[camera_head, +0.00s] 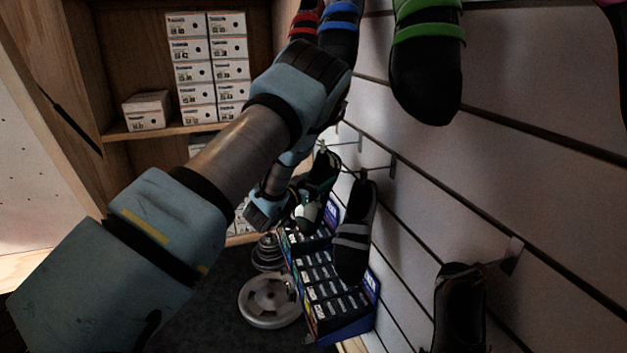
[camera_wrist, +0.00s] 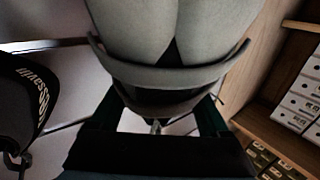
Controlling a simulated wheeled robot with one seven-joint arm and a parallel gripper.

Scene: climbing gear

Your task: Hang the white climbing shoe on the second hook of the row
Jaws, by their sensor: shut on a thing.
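In the wrist view, the pale grey-white climbing shoe (camera_wrist: 205,30) fills the top middle, with a dark band around its near end. My gripper (camera_wrist: 160,115) is shut on that near end. In the head view my gripper (camera_head: 287,203) is low beside the wall, largely hidden by my wrist. A small white patch (camera_head: 308,212) beside it may be part of the shoe. Wall hooks show at the middle (camera_head: 385,169) and lower right (camera_head: 510,256). A black shoe with grey straps (camera_head: 353,235) hangs from the middle one. I cannot tell whether the white shoe touches a hook.
A dark shoe (camera_head: 460,305) hangs at the lower right. A black shoe with green straps (camera_head: 426,70) is above. A black lettered shoe (camera_wrist: 25,100) is close left in the wrist view. Boxed goods (camera_head: 325,285) and weight plates (camera_head: 268,300) lie below. Shelves hold white boxes (camera_head: 195,70).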

